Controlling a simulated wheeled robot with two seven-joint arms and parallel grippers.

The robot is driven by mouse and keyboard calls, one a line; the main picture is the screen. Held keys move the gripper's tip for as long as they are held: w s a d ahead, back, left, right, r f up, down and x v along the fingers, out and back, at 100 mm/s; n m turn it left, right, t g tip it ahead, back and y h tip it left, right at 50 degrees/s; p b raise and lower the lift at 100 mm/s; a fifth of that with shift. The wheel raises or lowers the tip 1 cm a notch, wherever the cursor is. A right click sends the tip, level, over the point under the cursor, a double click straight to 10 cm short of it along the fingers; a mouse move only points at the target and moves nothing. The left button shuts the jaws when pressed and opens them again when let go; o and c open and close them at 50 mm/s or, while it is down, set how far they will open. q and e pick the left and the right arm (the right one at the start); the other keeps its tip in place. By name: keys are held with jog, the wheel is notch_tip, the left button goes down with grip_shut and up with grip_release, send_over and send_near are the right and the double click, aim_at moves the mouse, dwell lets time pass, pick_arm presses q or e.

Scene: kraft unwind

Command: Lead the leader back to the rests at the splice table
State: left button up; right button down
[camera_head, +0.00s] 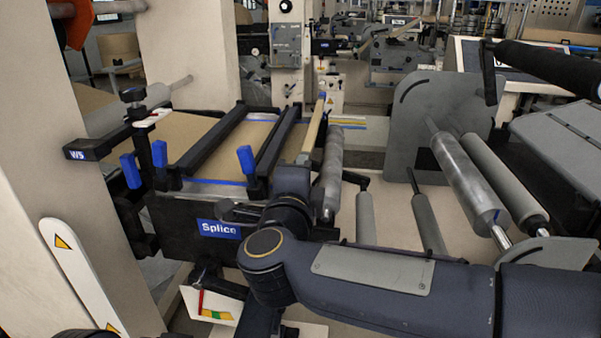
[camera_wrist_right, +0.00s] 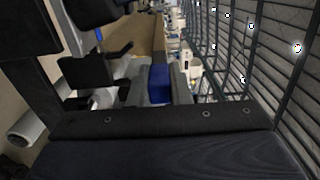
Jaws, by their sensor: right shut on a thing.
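The splice table stands left of centre in the head view, with a blue Splice label (camera_head: 218,229) on its front. Brown kraft paper (camera_head: 200,135) lies on it under two black crossbars (camera_head: 272,148). A pale wooden bar (camera_head: 315,128), which looks like the leader's bar, runs along the table's right side; its near end is hidden behind my right wrist. In the right wrist view, my right gripper (camera_wrist_right: 158,84) is shut on a blue block (camera_wrist_right: 158,88), apparently the leader's grip. The rests cannot be told apart clearly. My left gripper is not seen.
Grey rollers (camera_head: 462,180) stand right of the table, by a grey side plate (camera_head: 437,115). Blue-handled clamps (camera_head: 159,153) stick up at the table's front left. A pale column (camera_head: 45,170) fills the left. A mesh fence (camera_wrist_right: 250,60) shows in the wrist view.

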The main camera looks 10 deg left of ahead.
jog(key=shift+f, duration=0.1)
jog(key=shift+f+b, duration=0.75)
jog(key=shift+f, duration=0.15)
dwell(0.4)
jog(key=shift+f+b, duration=1.3)
jog(key=shift+f, duration=0.35)
jog(key=c, duration=1.3)
grip_release()
jog(key=shift+o, duration=0.2)
jog(key=shift+s, duration=0.1)
